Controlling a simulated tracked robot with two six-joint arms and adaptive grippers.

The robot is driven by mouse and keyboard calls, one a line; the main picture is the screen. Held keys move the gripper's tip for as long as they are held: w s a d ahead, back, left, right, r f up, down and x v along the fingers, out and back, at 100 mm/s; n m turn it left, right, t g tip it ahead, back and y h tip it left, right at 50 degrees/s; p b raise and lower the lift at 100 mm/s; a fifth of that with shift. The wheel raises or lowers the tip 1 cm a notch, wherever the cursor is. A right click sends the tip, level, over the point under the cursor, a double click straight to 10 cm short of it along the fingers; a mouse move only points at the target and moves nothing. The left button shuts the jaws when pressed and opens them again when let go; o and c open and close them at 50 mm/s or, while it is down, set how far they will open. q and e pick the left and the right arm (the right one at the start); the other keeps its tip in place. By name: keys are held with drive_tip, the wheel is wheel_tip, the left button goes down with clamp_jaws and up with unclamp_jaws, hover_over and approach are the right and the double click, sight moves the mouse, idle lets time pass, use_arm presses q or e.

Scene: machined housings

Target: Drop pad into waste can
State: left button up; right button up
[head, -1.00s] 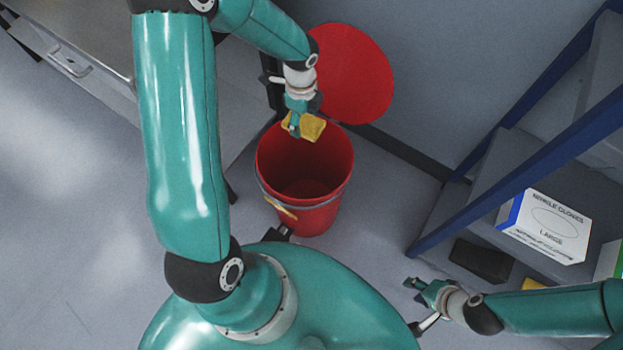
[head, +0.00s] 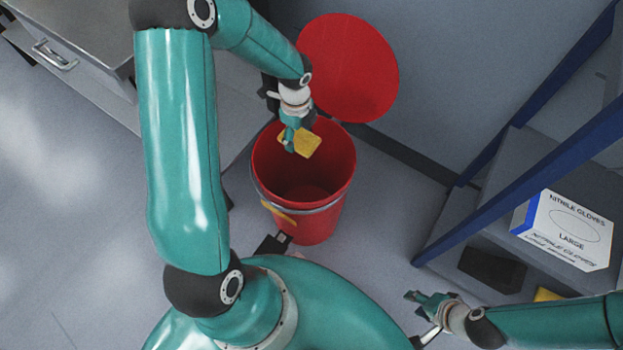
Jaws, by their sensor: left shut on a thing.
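The yellow pad (head: 305,144) is held in my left gripper (head: 290,143), which is shut on it. Pad and gripper appear over the far part of the open mouth of the red waste can (head: 322,216). The can stands upright on the floor, and its round red lid (head: 348,68) is raised behind it. The can's inside looks empty where it shows. My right gripper (head: 411,296) is at the lower right, away from the can; its fingertips are too small to tell whether they are apart.
A blue-framed shelf (head: 470,217) on the right holds a nitrile gloves box (head: 566,228), a dark block (head: 492,270) and a yellow item (head: 547,295). A grey cabinet (head: 97,57) stands at upper left. The wall is close behind the can.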

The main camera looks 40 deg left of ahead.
use_arm(q)
drive_tip(key=o, duration=1.2)
wheel_tip(320, 180, up, 12)
idle(0.4)
